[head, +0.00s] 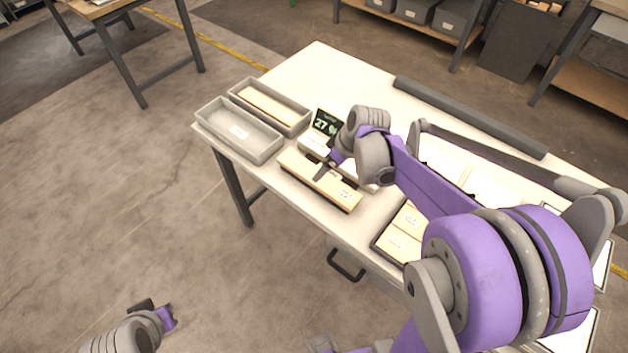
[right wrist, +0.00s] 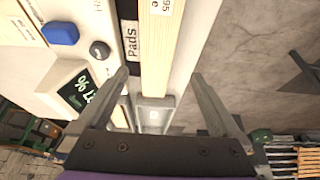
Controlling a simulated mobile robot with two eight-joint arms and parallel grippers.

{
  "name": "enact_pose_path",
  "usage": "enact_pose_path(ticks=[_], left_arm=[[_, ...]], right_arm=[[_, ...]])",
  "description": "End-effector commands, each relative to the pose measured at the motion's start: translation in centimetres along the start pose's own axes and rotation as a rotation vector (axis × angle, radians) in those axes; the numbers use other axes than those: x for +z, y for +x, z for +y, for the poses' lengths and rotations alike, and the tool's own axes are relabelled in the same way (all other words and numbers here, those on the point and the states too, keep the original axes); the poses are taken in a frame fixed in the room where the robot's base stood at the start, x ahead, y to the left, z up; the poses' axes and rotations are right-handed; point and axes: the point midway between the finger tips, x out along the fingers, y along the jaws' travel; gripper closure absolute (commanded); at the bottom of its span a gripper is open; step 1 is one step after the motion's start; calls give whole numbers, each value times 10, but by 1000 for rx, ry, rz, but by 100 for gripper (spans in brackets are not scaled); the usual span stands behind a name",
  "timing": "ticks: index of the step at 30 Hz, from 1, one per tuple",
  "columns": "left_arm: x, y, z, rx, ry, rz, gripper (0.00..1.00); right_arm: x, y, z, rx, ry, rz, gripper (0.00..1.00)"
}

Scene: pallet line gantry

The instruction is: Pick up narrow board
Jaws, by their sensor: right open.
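A narrow pale wooden board (head: 298,164) with a white label lies along the table's front edge. In the right wrist view the board (right wrist: 160,60) runs between my two fingers, beside a dark strip labelled "Pads". My right gripper (head: 325,170) is open at the board, one finger on each side of its line, not closed on it. It also shows in the right wrist view (right wrist: 163,90). Whether the fingers touch the board cannot be told. My left gripper (head: 157,312) is low over the floor, away from the table; its opening is unclear.
Two grey bins stand at the table's left end: an empty-looking one (head: 238,132) and one (head: 290,127) holding a pale board. A scale display (head: 325,123) stands behind the board. A dark tray (head: 378,246) holds pale blocks. A dark bar (head: 470,115) lies along the back.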

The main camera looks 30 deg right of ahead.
Motion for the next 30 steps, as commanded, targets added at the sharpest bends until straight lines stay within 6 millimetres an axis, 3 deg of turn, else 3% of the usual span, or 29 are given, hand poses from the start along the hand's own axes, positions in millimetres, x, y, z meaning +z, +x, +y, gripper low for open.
enact_pose_path(ticks=[3,11,21,29,30], left_arm=[[3,3,0,0,0,-3,100],[4,4,0,0,0,-4,100],[4,4,0,0,0,-4,100],[4,4,0,0,0,-4,100],[4,4,0,0,0,-4,100]], right_arm=[[0,22,0,-1,-1,0,0],[-1,42,1,1,1,0,0],[-3,85,5,1,0,0,0],[-2,88,5,1,1,0,0],[-2,88,5,1,1,0,4]])
